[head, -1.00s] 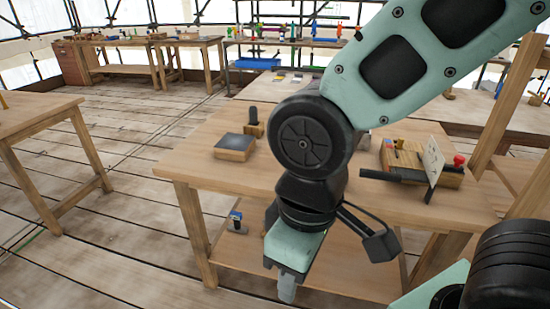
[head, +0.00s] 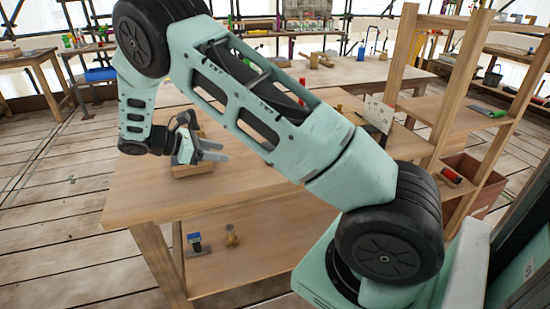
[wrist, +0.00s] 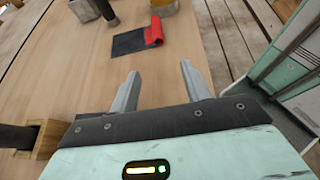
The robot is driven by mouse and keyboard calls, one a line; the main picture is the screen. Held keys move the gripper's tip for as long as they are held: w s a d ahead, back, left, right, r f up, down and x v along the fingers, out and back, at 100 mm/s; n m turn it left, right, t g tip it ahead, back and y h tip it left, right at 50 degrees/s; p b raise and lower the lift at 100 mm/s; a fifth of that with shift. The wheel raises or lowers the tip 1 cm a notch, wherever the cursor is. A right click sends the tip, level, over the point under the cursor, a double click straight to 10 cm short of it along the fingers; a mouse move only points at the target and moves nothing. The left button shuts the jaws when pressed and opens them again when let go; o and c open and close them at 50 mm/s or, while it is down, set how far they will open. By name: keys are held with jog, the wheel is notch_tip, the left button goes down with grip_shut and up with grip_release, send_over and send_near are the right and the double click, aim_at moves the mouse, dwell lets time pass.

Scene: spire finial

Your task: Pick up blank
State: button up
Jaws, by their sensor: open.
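I cannot tell for certain which thing is the blank. My gripper (head: 222,151) is open above the left part of the wooden table, its fingers pointing right in the head view. A wooden block (head: 193,170) shows just below it, partly covered. In the wrist view my open gripper (wrist: 160,70) has nothing between its fingers. A wooden block (wrist: 48,139) with a dark rod is at lower left. A small tan piece (head: 231,236) stands on the table's lower shelf.
A small blue-topped tool (head: 195,243) is on the lower shelf. A pale upright card (head: 377,113) stands at the table's far right. A wooden rack (head: 455,100) rises to the right, with a red cylinder (head: 451,174) in a box. The table's front top (head: 170,200) is clear.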

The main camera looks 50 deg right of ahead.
jog(key=shift+w+d+f+h, duration=0.1)
jog(key=shift+d+h, duration=0.1)
jog(key=shift+d, duration=0.35)
jog(key=shift+w+d+f+h, duration=0.1)
jog(key=shift+d+h, duration=0.1)
jog(key=shift+d, duration=0.35)
jog(key=p+x, duration=0.1)
jog(key=x, duration=1)
jog(key=shift+s+p, duration=0.2)
jog(key=shift+p, duration=0.15)
jog(key=shift+s+a+p+x, duration=0.1)
jog(key=shift+s+p+x, duration=0.1)
jog(key=shift+x, duration=0.7)
jog(key=shift+s+a+p+x, duration=0.1)
jog(key=shift+p+x, duration=0.15)
jog(key=shift+x, duration=0.65)
jog(key=shift+s+p+x, duration=0.1)
jog(key=shift+p+x, duration=0.1)
jog(key=shift+x, duration=0.7)
grip_shut()
